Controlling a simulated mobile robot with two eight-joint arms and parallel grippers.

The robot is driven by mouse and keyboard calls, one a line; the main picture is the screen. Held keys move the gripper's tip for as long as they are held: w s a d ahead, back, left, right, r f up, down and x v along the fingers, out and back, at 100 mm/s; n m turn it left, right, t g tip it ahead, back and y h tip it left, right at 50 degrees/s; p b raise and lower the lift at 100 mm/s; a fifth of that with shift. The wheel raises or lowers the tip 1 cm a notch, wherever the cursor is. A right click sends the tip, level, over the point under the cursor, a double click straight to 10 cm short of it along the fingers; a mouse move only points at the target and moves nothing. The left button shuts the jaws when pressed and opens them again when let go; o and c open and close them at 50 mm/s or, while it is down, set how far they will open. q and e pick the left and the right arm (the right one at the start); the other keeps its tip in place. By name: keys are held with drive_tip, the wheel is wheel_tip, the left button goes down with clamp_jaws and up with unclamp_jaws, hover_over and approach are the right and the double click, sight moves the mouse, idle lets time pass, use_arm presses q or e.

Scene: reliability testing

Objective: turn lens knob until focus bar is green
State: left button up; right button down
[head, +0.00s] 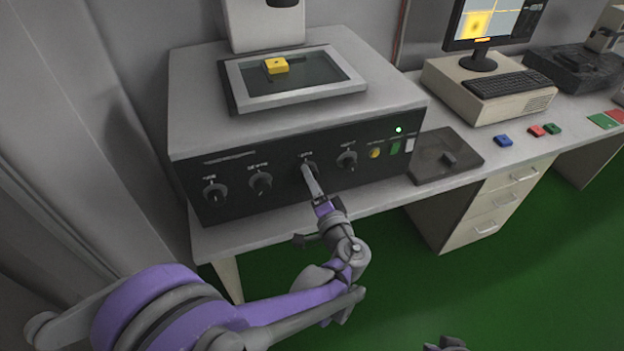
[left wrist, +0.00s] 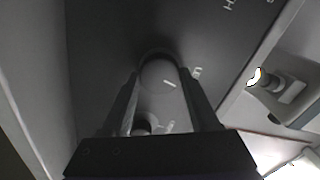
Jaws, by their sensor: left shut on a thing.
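The black panel carries several knobs in a row. My left gripper (head: 309,172) is at the third knob from the left (head: 306,164), whose label is too small to read. In the left wrist view the round grey knob (left wrist: 158,76) with a light pointer mark sits between the two fingers of the left gripper (left wrist: 160,88), which are shut on it. The monitor (head: 492,22) shows a yellow picture and grey panes. A small orange bar (head: 482,40) shows at its lower edge. A grey part of mine, likely the right gripper (head: 447,344), is cut off at the bottom edge.
A yellow block (head: 276,65) lies on the framed stage (head: 240,88) on top of the machine. A green lamp (head: 398,129) is lit on the panel. A dark pad (head: 425,172), a keyboard (head: 503,84) and small coloured blocks are to the right.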

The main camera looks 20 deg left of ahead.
use_arm(q)
drive_tip(key=shift+n, duration=1.1)
drive_tip(key=o, duration=1.4)
drive_tip(key=shift+c, duration=0.2)
drive_tip(key=v, duration=1)
drive_tip(key=shift+s+d, duration=0.25)
drive_tip(key=shift+s, duration=0.1)
